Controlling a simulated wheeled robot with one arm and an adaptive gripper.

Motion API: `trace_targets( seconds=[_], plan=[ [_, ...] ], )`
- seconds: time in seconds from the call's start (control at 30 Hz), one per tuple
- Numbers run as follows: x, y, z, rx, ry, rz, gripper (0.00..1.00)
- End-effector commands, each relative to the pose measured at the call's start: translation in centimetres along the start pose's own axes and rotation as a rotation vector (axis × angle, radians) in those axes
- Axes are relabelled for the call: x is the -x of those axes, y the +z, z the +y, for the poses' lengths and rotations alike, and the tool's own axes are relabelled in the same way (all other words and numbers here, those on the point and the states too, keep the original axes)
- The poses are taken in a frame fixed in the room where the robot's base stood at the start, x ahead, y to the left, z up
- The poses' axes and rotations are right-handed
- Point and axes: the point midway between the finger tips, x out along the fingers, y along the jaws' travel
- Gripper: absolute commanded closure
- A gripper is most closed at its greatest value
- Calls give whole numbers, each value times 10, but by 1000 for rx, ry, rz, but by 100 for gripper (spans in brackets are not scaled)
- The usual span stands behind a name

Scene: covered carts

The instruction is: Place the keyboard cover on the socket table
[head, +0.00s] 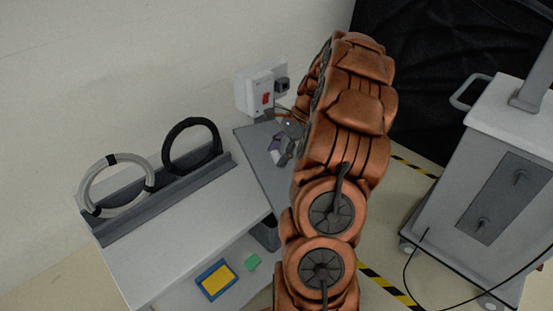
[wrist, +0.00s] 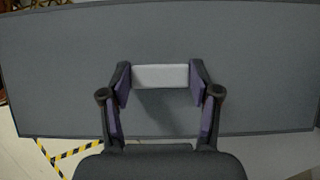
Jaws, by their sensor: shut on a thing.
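The keyboard cover appears to be the flat dark-grey panel (wrist: 60,70) that fills most of the wrist view; it also shows in the head view (head: 262,157), partly hidden by my arm. A light-grey block like a handle (wrist: 160,75) stands on it. My gripper (wrist: 160,82) is shut on this block, with its purple pads at both ends; in the head view my gripper (head: 286,143) is small and partly hidden. A white table (head: 180,240) stands left of the panel. I cannot tell whether the panel rests on anything, or which surface is the socket table.
A wall socket box (head: 256,94) with a red switch is behind the panel. A white cable coil (head: 88,197) and a black one (head: 167,160) stand in a grey rack. A blue-yellow item (head: 216,281) lies on a lower shelf. A grey cart (head: 480,165) stands right, beyond striped floor tape.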

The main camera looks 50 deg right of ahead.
Motion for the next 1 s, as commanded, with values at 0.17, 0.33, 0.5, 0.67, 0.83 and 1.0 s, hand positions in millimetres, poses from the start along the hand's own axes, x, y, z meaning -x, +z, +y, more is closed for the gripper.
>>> trace_targets(
  seconds=[0.17, 0.33, 0.5, 0.67, 0.83, 1.0],
  plan=[
    [-1, 1, -6, 0, -1, 0, 66],
    [-10, -2, -9, -1, 3, -3, 66],
    [-28, -13, -9, -2, 3, -2, 66],
    [-32, -16, -10, 0, 0, 0, 66],
    [-33, -16, -10, 0, 0, 0, 66],
    [-35, -18, -10, 0, 0, 1, 35]
  ],
)
